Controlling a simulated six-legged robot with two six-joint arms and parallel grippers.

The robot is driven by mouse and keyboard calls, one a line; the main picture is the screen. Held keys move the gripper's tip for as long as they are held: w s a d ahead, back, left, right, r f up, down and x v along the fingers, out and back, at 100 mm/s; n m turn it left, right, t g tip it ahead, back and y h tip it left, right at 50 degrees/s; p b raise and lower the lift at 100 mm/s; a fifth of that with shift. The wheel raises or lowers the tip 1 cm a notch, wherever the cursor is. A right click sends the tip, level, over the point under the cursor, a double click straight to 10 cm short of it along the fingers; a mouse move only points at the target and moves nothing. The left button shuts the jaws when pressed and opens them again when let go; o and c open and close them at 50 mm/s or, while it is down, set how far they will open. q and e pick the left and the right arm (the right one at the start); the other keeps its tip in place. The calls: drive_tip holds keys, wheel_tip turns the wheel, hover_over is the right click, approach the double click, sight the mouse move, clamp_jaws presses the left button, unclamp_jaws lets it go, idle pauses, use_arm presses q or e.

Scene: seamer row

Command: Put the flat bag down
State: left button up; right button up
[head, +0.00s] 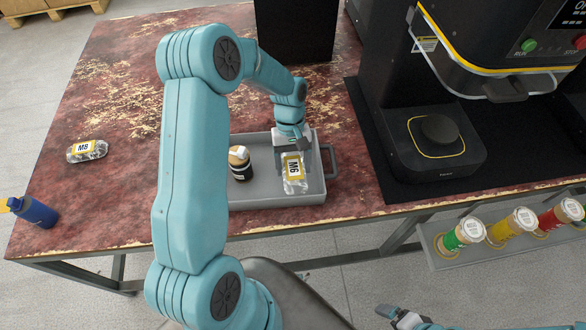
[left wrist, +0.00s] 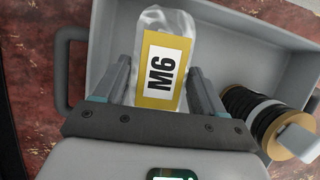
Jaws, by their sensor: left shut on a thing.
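The flat bag (head: 294,177) is clear with a yellow-edged white label reading M6. My left gripper (head: 291,147) is shut on it, over the right part of a grey tray (head: 245,203). In the left wrist view the bag (left wrist: 160,75) lies between the two fingers of the left gripper (left wrist: 160,76), with the tray (left wrist: 232,32) behind it. I cannot tell whether the bag touches the tray floor. My right gripper (head: 398,315) shows only partly at the bottom edge of the head view; its jaws are unclear.
Another bag, labelled M8 (head: 87,151), and a blue bottle (head: 36,212) are on the worn red table (head: 120,190). A black machine (head: 440,140) stands right; capped cans (head: 515,222) sit in a front rack.

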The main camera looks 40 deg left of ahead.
sight(293, 171)
use_arm(q)
wheel_tip(293, 171, down, 3)
drive_tip(key=shift+s+r, duration=0.1)
drive_tip(key=shift+s, duration=0.05)
drive_tip(key=shift+a+f, duration=0.1)
drive_tip(key=shift+f, duration=0.25)
drive_tip(key=shift+f, duration=0.1)
drive_tip(key=o, duration=1.1)
